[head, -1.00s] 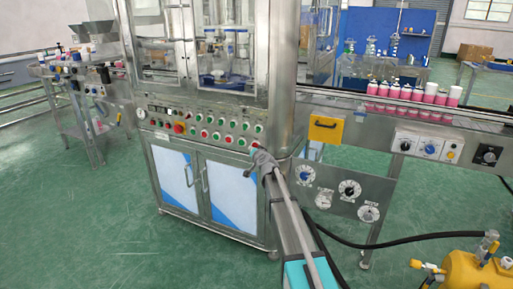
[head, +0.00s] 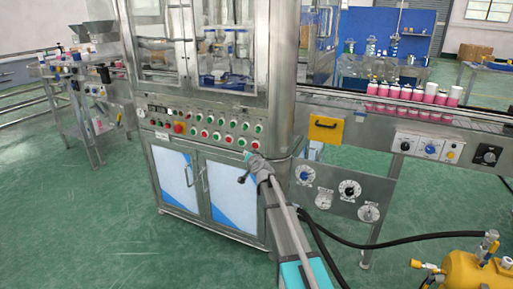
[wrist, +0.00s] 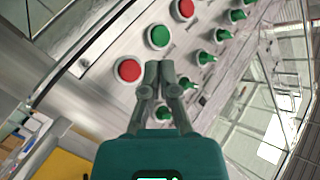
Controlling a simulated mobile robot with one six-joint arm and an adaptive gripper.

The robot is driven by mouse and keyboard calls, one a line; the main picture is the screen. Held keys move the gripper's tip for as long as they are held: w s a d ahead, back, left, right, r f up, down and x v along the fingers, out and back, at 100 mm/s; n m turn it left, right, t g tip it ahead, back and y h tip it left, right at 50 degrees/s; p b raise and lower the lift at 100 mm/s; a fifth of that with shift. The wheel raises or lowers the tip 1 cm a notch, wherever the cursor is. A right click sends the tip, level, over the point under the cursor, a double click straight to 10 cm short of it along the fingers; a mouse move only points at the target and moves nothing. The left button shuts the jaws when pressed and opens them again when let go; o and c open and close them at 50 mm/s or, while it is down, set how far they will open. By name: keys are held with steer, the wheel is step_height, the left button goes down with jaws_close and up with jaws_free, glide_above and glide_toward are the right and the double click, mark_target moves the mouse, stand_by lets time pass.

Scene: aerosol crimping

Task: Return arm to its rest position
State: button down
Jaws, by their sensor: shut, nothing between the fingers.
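My gripper (head: 244,176) is in front of the crimping machine's cabinet (head: 233,190) in the head view, below its button panel. In the wrist view my gripper (wrist: 158,68) has its two fingertips together, with nothing between them. The button panel (head: 160,121) carries red and green buttons. In the wrist view a green button (wrist: 158,36) and a red button (wrist: 128,70) show beyond the fingertips. I cannot tell the exact gap between the fingers and the panel.
A conveyor (head: 420,117) with several pink bottles (head: 406,92) runs to the right. A yellow compressor tank (head: 467,272) with a black hose (head: 390,246) stands at the lower right. A side table (head: 75,85) stands at the left. The green floor (head: 90,220) at the left is clear.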

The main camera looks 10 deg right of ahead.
steer(key=s+a+f+n+g+y, duration=0.1)
steer(key=s+f+n+g, duration=0.2)
steer(key=s, duration=0.4)
steer(key=s+a+f+g, duration=0.2)
steer(key=s+f, duration=0.2)
steer(key=s, duration=0.2)
steer(key=s+a+f+n+g+y, duration=0.1)
steer(key=s+f+n+g, duration=0.2)
steer(key=s, duration=0.4)
steer(key=s+d+f+g+h, duration=0.2)
steer(key=s+d+f+g, duration=0.15)
steer(key=s, duration=0.75)
steer(key=s+d+f+g+h, duration=0.2)
steer(key=s+g, duration=0.2)
steer(key=s, duration=0.8)
step_height(320, 180, up, 28)
steer(key=p, duration=2.8)
steer(key=shift+s+g+h+p, duration=0.25)
steer(key=shift+g+h+p, duration=0.05)
steer(key=shift+g, duration=0.05)
steer(key=shift+d, duration=0.1)
